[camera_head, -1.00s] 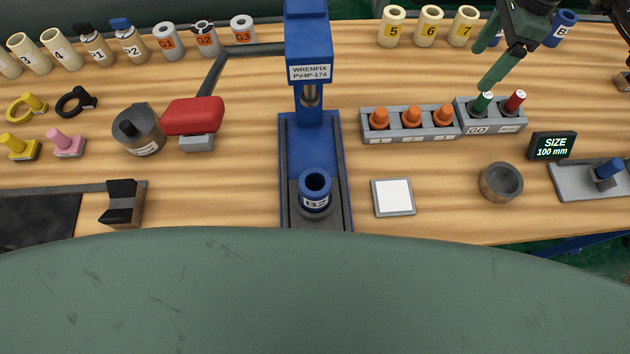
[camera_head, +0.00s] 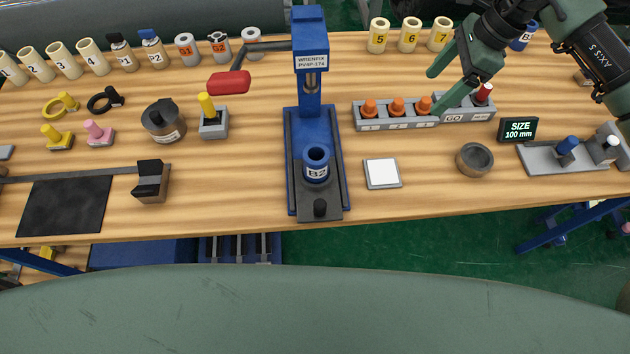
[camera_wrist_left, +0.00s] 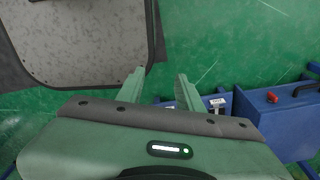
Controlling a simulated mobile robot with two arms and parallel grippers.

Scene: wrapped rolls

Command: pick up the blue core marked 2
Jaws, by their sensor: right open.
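The blue core marked B2 (camera_head: 317,165) stands upright on the bed of the blue press (camera_head: 297,150), below its ram, with its open top showing. My right gripper (camera_head: 437,91) is open and empty, to the upper right of the core in the head view. It is by the grey GO block (camera_head: 467,112), and its lower finger covers the green peg's place. My left gripper (camera_wrist_left: 160,74) shows only in the left wrist view, open with nothing between its fingers, over green floor.
A red lever handle (camera_head: 229,82) sticks out left of the press. A grey block with orange cones (camera_head: 397,107), a white pad (camera_head: 382,173) and a round cup (camera_head: 474,159) are to its right. Another blue core (camera_head: 523,36) is partly hidden behind my right arm.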

